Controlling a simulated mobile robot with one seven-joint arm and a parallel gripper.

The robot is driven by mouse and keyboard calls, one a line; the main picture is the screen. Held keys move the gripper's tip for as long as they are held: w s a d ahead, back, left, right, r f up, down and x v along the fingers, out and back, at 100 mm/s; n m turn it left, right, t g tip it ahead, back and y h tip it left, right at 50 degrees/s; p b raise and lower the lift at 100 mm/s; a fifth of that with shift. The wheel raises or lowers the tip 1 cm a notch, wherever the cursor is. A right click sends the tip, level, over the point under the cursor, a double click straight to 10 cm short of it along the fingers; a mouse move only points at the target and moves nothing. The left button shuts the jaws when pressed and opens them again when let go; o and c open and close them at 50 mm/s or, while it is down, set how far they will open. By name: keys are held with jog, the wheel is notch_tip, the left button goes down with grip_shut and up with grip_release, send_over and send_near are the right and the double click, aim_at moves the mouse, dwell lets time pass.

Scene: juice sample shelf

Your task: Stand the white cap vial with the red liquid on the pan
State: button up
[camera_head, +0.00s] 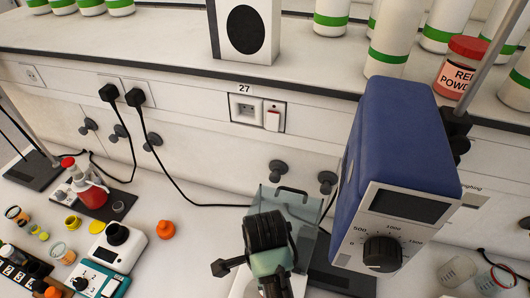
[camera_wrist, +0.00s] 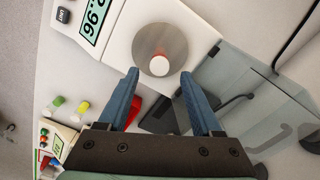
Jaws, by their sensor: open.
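The white cap vial (camera_wrist: 159,65) shows from above in the wrist view, with a little red at its rim. It appears to stand upright on the round metal pan (camera_wrist: 176,40) of a white balance. My gripper (camera_wrist: 159,76) is open, with one blue finger to each side of the vial and short of it in the picture; neither finger visibly touches it. In the head view my wrist (camera_head: 267,250) is at the bottom middle, in front of a clear glass shield (camera_head: 312,212). There my fingertips, the vial and the pan are hidden.
A blue overhead device (camera_head: 400,140) with a dial stands close at the right. A red flask (camera_head: 92,194), an orange item (camera_head: 165,229) and several small vials and instruments fill the left bench. The glass shield (camera_wrist: 250,95) is right of the pan in the wrist view.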

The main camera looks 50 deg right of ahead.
jog(key=shift+r+p, duration=0.75)
jog(key=shift+r, duration=0.95)
jog(key=w+a+r+n+t+h, duration=0.1)
jog(key=w+r+n+t+h, duration=0.3)
jog(key=w+r+n+t, duration=0.95)
jog(key=w+a+r, duration=0.2)
jog(key=w+r, duration=0.1)
jog(key=r, duration=0.4)
jog(key=w+a+r+t, duration=0.1)
jog(key=w+a+r, duration=0.15)
jog(key=r, duration=0.45)
jog(key=w+a+r, duration=0.1)
jog(key=w+r, duration=0.3)
jog(key=r, duration=0.2)
jog(key=s+a+r+n+t+y, duration=0.1)
jog(key=s+a+r+n+t, duration=0.3)
jog(key=r, duration=0.6)
jog(key=s+a+r+n+t+y, duration=0.1)
jog(key=s+a+r+n+t, duration=0.3)
jog(key=r, duration=0.5)
jog(key=s+a+r+n+t+y, duration=0.2)
jog(key=s+a+r+n+t, duration=0.2)
jog(key=r, duration=0.6)
jog(key=shift+s+a+r+n+t, duration=0.4)
jog(key=shift+s+a, duration=0.25)
jog(key=shift+a, duration=0.6)
jog(key=shift+f, duration=0.15)
